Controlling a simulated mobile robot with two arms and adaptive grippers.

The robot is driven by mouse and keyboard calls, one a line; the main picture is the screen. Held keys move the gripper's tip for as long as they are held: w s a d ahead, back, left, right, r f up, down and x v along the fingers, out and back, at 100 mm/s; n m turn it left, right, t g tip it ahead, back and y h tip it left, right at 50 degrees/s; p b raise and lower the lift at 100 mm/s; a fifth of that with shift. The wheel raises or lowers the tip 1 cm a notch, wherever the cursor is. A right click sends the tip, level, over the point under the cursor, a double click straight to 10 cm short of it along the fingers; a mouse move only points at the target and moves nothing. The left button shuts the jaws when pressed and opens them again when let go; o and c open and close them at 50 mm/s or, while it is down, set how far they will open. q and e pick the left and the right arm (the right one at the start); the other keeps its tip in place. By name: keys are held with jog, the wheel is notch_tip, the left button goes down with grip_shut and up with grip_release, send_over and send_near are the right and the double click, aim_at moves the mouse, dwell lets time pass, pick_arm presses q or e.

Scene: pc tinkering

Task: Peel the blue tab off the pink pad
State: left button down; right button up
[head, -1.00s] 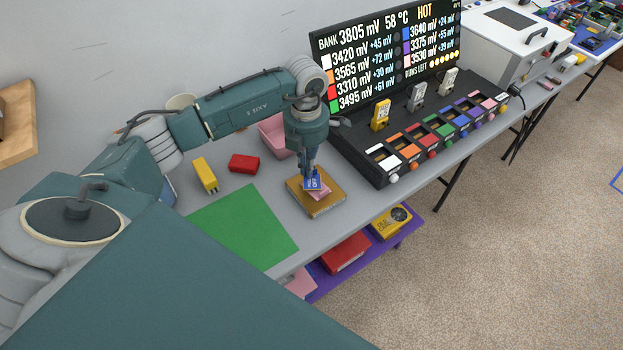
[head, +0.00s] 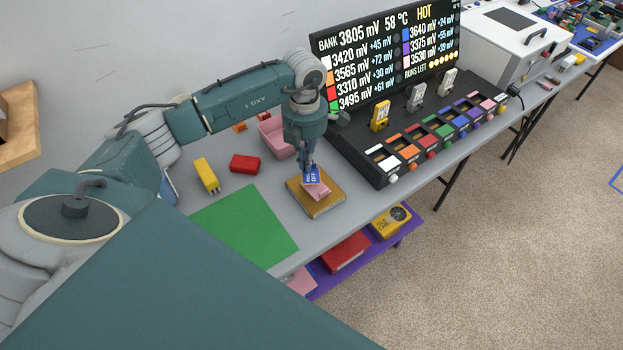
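The pink pad (head: 319,194) lies on a wooden board with a tan-yellow top (head: 302,203) near the table's front edge. The blue tab (head: 312,178) has white lettering and stands tilted up over the pad's rear part. My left gripper (head: 309,168) points down at the tab's upper edge and appears shut on it. Whether the tab's lower edge still touches the pad is too small to tell. My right gripper is not in view.
A pink bin (head: 273,136) stands behind the board. A red block (head: 244,164), a yellow block (head: 206,175) and a green mat (head: 243,226) lie to the left. A black cell console (head: 361,153) with a display (head: 385,55) stands to the right.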

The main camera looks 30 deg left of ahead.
pick_arm(q)
jog(key=shift+a+r, duration=0.1)
jog(key=shift+r, duration=0.2)
dwell(0.4)
jog(key=shift+r+p, duration=1.75)
jog(key=shift+r, duration=0.75)
